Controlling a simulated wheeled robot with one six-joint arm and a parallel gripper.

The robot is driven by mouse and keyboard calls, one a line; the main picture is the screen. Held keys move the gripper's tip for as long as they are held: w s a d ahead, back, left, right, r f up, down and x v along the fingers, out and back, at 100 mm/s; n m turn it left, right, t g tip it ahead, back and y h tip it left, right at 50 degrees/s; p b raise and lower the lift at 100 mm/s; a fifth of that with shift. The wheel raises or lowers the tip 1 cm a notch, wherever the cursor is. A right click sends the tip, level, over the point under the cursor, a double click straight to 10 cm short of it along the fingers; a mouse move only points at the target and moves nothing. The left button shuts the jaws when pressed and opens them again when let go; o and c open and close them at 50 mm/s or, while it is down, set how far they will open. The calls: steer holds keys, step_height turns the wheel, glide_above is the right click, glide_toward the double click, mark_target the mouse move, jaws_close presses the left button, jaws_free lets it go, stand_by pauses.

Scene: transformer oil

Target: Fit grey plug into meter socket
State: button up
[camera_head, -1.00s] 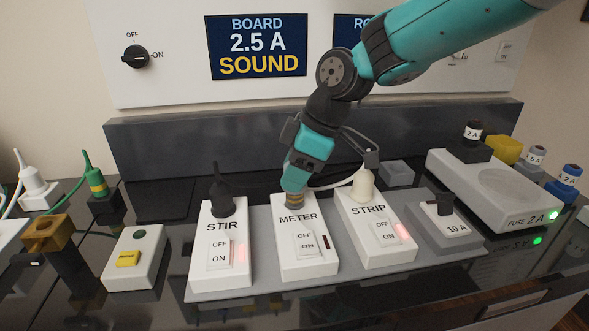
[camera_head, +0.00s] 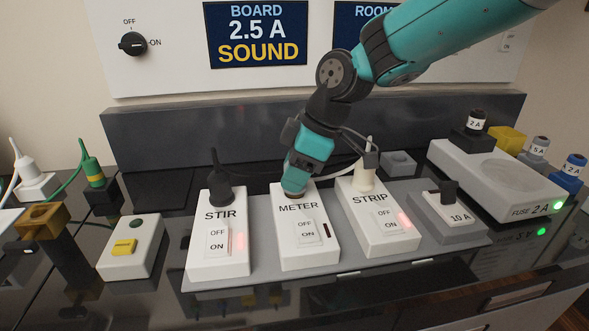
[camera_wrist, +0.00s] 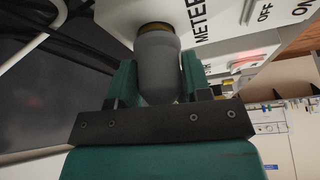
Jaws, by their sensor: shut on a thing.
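The white METER block (camera_head: 308,245) stands between the STIR and STRIP blocks, its indicator strip dark. My gripper (camera_head: 295,189) points down at the top end of this block, where its socket is covered from view. In the wrist view my gripper (camera_wrist: 158,72) is shut on the grey plug (camera_wrist: 158,62), one finger on each side. The plug's far end meets the METER block (camera_wrist: 200,20) at a dark yellow ring (camera_wrist: 155,27). I cannot tell how deep it sits. In the head view the fingers hide most of the plug.
The STIR block (camera_head: 222,255) holds a black plug (camera_head: 219,185), and the STRIP block (camera_head: 375,225) a cream plug (camera_head: 364,178). Both have red lights lit. A dark wall (camera_head: 180,145) runs behind.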

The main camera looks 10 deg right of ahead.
steer(key=shift+f+b, duration=0.3)
steer(key=shift+f, duration=0.2)
steer(key=o, duration=1.2)
steer(key=shift+r, duration=0.15)
steer(key=p+v, duration=0.2)
steer(key=v, duration=1.5)
steer(key=shift+d, duration=0.15)
steer(key=s+f+m+p, duration=0.2)
steer(key=s+m+p, duration=0.1)
steer(key=s, duration=0.7)
steer(key=s+f+m+g+p, duration=0.1)
steer(key=s+m+p, duration=0.3)
steer(key=s, duration=0.7)
steer(key=shift+s+f+m, duration=0.2)
steer(key=shift+f+m, duration=0.2)
steer(key=shift+m, duration=0.3)
